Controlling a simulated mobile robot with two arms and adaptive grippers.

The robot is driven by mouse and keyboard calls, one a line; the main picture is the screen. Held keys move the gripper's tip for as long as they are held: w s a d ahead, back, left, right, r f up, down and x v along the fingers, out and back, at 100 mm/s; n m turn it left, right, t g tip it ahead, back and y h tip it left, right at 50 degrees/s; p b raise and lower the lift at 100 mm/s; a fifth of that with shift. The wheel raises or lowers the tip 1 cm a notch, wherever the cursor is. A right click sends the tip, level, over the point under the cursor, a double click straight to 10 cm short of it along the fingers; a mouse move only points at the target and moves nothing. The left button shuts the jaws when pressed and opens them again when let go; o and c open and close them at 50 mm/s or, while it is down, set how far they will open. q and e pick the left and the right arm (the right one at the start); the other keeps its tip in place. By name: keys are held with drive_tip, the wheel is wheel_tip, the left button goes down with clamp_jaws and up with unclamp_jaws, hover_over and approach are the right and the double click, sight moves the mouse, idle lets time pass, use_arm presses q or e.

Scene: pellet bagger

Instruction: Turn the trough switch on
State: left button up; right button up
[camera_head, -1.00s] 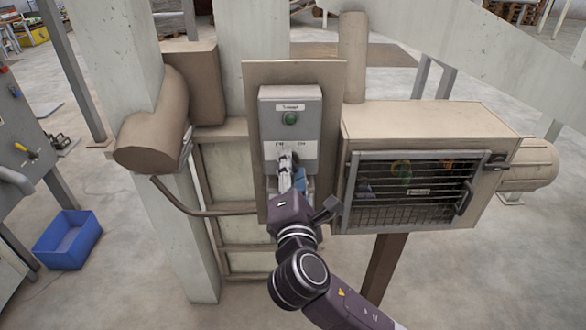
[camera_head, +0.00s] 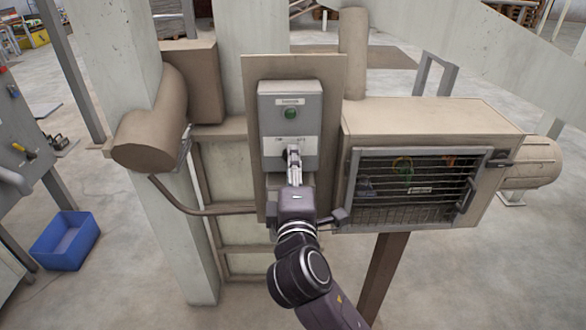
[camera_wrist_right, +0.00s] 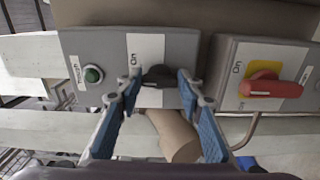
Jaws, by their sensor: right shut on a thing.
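The trough switch box (camera_head: 289,100) is a grey panel on a tan board, with a "Trough" label and a round green lamp or button (camera_head: 290,113). My right gripper (camera_head: 292,155) is at the lower part of its front and covers the knob there. In the right wrist view the black knob (camera_wrist_right: 158,76) sits next to a white "On" label (camera_wrist_right: 146,56). My right gripper's blue-padded fingers (camera_wrist_right: 158,88) are on both sides of the knob, shut on it. I cannot tell exactly which way the knob points. My left gripper is not in view.
In the right wrist view, another grey box has a red handle (camera_wrist_right: 270,88) on a yellow plate. A tan housing with a wire-mesh door (camera_head: 414,187) stands close to the right of the switch. A blue bin (camera_head: 66,240) is on the floor at left.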

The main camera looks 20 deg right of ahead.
drive_tip(key=m, duration=0.2)
drive_tip(key=m+b, duration=0.1)
drive_tip(key=m, duration=0.2)
drive_tip(key=shift+f+m+b, duration=0.25)
drive_tip(key=shift+m+b, duration=0.05)
drive_tip(key=shift+b, duration=0.05)
idle(0.4)
drive_tip(key=o, duration=1.2)
drive_tip(key=shift+c, duration=0.2)
drive_tip(key=shift+r, duration=0.1)
